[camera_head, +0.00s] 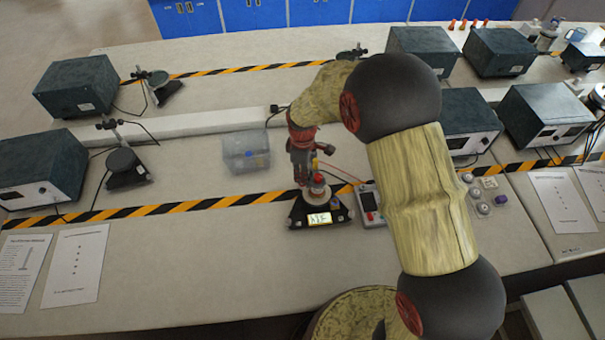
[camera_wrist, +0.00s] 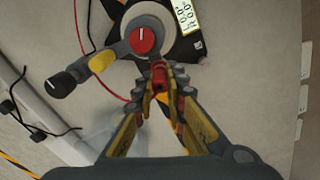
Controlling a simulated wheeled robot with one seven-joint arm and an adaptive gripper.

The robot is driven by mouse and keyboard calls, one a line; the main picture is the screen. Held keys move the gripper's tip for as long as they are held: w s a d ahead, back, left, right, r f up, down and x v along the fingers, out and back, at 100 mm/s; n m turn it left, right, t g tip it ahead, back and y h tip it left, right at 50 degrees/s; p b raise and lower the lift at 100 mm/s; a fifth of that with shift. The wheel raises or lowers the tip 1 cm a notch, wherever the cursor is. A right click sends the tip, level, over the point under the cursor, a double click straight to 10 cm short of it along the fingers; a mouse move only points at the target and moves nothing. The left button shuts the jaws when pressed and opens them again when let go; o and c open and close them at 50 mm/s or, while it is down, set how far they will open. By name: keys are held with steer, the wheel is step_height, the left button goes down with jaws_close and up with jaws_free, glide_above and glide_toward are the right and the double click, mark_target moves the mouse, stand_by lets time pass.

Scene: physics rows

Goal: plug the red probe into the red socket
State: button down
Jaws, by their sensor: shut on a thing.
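My gripper (camera_wrist: 160,82) is shut on a small red piece, which looks like the red probe (camera_wrist: 158,76), in the wrist view. In the head view my gripper (camera_head: 303,172) points down over a dark-based instrument (camera_head: 297,218) with a lit display (camera_head: 319,219). In the wrist view, the instrument's round red part with a white mark (camera_wrist: 141,40) is just beyond the fingertips. I cannot tell whether it is a knob or socket. A handheld meter (camera_head: 369,205) stands right of the instrument, and a red lead (camera_head: 340,172) runs towards it. The red socket is not clearly identifiable.
A clear plastic box (camera_head: 246,151) stands left of my gripper. Dark boxed devices (camera_head: 77,86) line both sides. Small round parts (camera_head: 478,195) lie right of my arm. Paper sheets (camera_head: 75,263) lie at front left. The front middle bench is clear.

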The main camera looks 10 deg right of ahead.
steer(key=shift+f, duration=0.45)
stand_by(0.4)
steer(key=c, duration=1.8)
jaws_free()
steer(key=shift+c, duration=0.2)
steer(key=o, duration=0.3)
steer(key=shift+o, duration=0.2)
steer(key=shift+r+p, duration=2)
steer(key=shift+r, duration=1.8)
steer(key=shift+f, duration=0.1)
